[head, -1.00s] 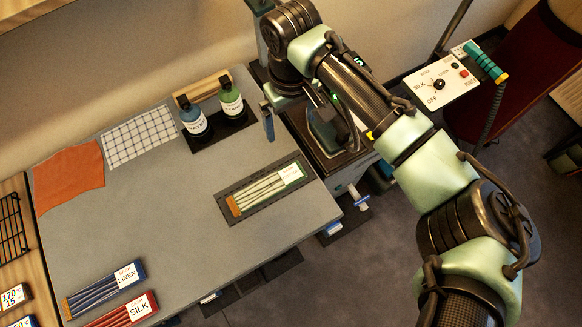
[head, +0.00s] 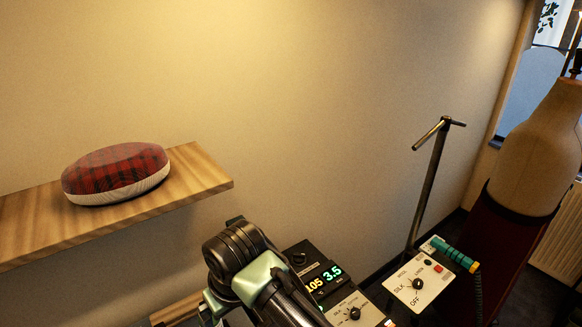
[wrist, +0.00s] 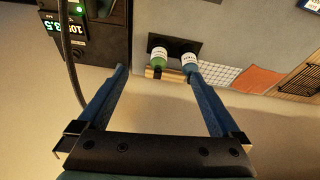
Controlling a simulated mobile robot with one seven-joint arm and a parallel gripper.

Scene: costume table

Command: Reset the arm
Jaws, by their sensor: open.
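My gripper (wrist: 156,70) shows in the wrist view with its two blue fingers spread apart and nothing between them. Beyond the fingertips are a green bottle (wrist: 158,60) and a blue bottle (wrist: 189,64), standing on a dark mat on the grey table (wrist: 236,30). The blue bottle appears close to the right fingertip in the picture; I cannot tell the true gap. In the head view only part of my arm shows at the bottom middle, and the fingers are out of frame.
A black unit with a lit display (head: 325,280) stands beside my arm. Right of it are a white dial panel (head: 418,287) and a metal post (head: 430,190). A tartan cushion (head: 117,170) sits on a wooden shelf (head: 205,178). A dress form (head: 535,155) stands far right.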

